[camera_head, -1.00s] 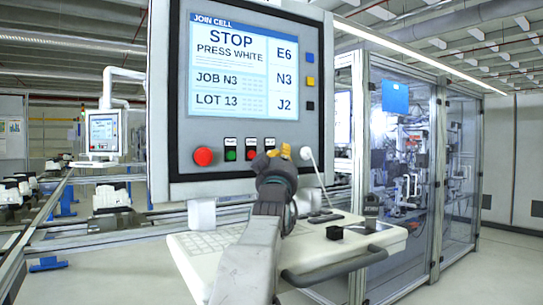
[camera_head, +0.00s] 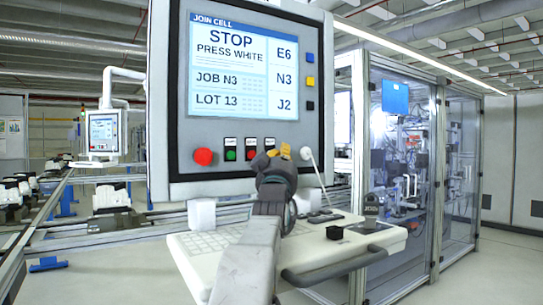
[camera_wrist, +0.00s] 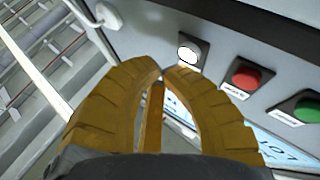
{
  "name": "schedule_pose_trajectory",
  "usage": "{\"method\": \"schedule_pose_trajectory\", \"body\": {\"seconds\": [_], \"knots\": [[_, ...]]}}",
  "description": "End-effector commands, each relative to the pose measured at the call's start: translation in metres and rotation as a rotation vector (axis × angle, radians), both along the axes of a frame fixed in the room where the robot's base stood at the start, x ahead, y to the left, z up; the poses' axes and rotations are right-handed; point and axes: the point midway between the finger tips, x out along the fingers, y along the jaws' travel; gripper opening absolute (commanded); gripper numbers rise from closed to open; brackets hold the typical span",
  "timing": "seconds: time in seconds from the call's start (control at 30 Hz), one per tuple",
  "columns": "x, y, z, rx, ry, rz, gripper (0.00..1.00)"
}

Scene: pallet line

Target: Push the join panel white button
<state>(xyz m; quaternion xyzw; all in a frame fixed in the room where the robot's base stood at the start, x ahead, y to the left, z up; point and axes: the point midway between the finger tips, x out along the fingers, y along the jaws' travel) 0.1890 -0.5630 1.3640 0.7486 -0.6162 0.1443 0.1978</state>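The join panel (camera_head: 160,120) stands in front of me, and its screen (camera_head: 240,65) reads "STOP PRESS WHITE". In the wrist view the white button (camera_wrist: 188,53) sits in a dark square mount, just beyond and slightly right of my fingertips. My gripper (camera_wrist: 163,72) has its yellow fingers together at the tips with nothing between them. A gap to the white button shows in that view. In the head view my gripper (camera_head: 285,152) is in front of the panel's lower edge and hides the white button.
Beside the white button are a red button (camera_wrist: 245,76) and a green button (camera_wrist: 307,110). A larger red button (camera_head: 203,156) is farther left. A white ball on a stalk (camera_head: 306,153) stands right of my gripper. A keyboard shelf (camera_head: 200,265) lies below.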

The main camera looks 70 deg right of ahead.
Motion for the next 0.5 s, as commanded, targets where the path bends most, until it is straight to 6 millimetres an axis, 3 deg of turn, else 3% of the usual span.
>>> {"method": "schedule_pose_trajectory", "body": {"seconds": [0.5], "knots": [[0.0054, -0.0049, -0.0003, 0.000, 0.003, 0.005, 0.00]]}}
